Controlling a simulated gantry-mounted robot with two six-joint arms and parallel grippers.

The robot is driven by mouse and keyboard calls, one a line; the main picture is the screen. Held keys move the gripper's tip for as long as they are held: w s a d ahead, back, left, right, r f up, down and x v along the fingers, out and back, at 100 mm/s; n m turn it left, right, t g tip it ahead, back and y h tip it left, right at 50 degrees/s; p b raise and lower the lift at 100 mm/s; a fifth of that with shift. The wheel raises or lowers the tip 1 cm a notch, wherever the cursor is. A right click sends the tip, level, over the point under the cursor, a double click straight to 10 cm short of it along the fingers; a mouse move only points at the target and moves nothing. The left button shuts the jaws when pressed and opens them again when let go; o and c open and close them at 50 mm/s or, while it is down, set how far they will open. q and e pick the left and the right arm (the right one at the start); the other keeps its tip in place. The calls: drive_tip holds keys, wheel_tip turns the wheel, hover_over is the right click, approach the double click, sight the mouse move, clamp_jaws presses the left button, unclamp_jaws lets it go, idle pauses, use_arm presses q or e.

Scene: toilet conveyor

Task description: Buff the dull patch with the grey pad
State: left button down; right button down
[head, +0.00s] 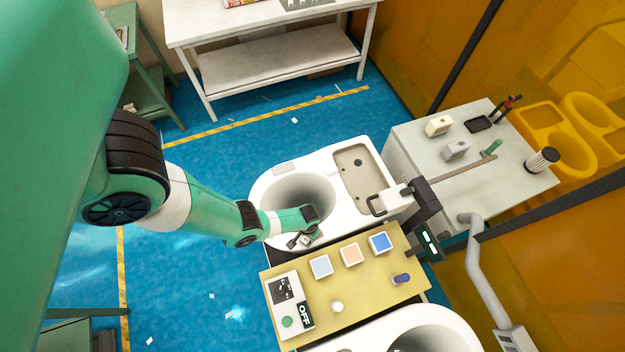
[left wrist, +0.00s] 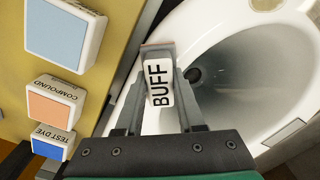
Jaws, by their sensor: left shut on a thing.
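My left gripper (head: 305,239) is over the near rim of the white toilet bowl (head: 262,190). In the left wrist view the gripper (left wrist: 160,95) is shut on the buff pad (left wrist: 159,84), a block with a white face marked BUFF and a grey edge. The pad is over the bowl's rim, with the hollow of the bowl (left wrist: 250,75) to its right. I cannot tell whether the pad touches the rim. I cannot make out a dull patch; the pad and gripper hide part of the rim. My right gripper is not in view.
A yellow board (head: 345,292) beside the bowl bears light blue (head: 320,265), orange (head: 351,253) and blue (head: 380,242) blocks and an OFF panel (head: 305,315). A second bowl (head: 425,335) is nearer. A grey bench (head: 415,140) with tools stands right.

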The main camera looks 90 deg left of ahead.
use_arm(q)
drive_tip(key=shift+w+a+b, duration=0.25)
drive_tip(key=shift+w+b, duration=0.05)
drive_tip(key=shift+w, duration=0.5)
drive_tip(key=shift+w+a+b, duration=0.25)
drive_tip(key=shift+w+b, duration=0.05)
drive_tip(key=shift+w, duration=0.45)
drive_tip(key=shift+w+a+b, duration=0.25)
drive_tip(key=shift+w+b, duration=0.25)
drive_tip(key=shift+w, duration=0.15)
drive_tip(key=shift+w+a+r, duration=0.1)
drive_tip(key=shift+w+a, duration=0.05)
drive_tip(key=shift+w, duration=0.4)
drive_tip(key=shift+w+a, duration=0.1)
drive_tip(key=shift+w, duration=0.45)
drive_tip(key=shift+s, duration=0.1)
wheel_tip(320, 180, up, 6)
drive_tip(key=p, duration=0.6)
drive_tip(key=shift+d, duration=0.15)
drive_tip(key=shift+r, duration=0.1)
